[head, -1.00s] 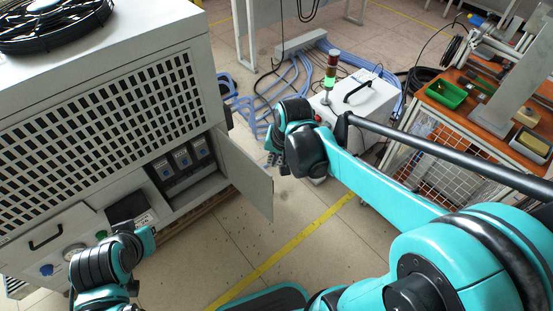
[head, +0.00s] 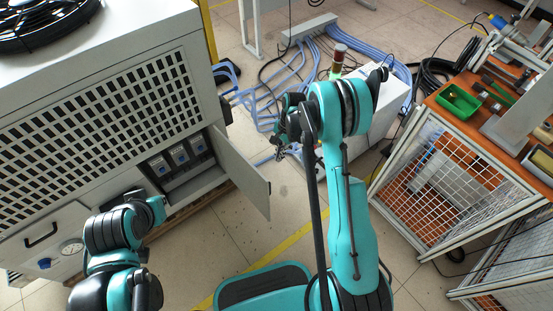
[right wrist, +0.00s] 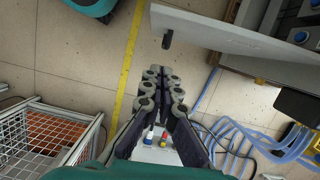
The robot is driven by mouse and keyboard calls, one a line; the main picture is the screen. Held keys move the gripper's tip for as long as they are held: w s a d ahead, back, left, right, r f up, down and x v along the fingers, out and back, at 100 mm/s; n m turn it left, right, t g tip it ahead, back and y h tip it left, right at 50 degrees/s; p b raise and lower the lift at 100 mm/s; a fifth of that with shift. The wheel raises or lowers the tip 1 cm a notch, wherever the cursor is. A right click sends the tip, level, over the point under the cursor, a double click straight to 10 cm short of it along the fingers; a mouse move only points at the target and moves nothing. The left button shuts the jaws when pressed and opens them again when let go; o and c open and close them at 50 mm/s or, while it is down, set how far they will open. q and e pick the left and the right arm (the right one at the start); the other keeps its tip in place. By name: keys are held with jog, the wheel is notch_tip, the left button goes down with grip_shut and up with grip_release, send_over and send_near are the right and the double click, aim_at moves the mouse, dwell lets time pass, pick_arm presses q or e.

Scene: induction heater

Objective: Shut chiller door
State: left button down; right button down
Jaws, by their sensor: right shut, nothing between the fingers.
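The chiller (head: 115,105) is the big pale cabinet with a dark grille at the left of the head view. Its door (head: 245,172) stands open, swung out to the right from a low compartment. In the right wrist view the door (right wrist: 225,35) shows as a grey panel with a small dark handle-like piece (right wrist: 168,40) on its face. My right gripper (head: 281,145) is shut and empty, just right of and beyond the door's free edge. In the right wrist view its fingertips (right wrist: 163,72) are apart from the door. My left arm is bent before the chiller; its fingers do not show.
Blue switches (head: 178,155) sit inside the open compartment. A white box unit (head: 385,95) with a signal tower stands behind my right arm. Blue hoses (head: 255,100) lie behind the door. An orange workbench (head: 480,125) is at right. Floor beside the door is clear.

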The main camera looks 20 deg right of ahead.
jog(key=s+a+f+b, duration=0.2)
jog(key=a+f+b, duration=0.2)
jog(key=f, duration=0.4)
jog(key=shift+s+a, duration=0.2)
jog(key=shift+a, duration=0.55)
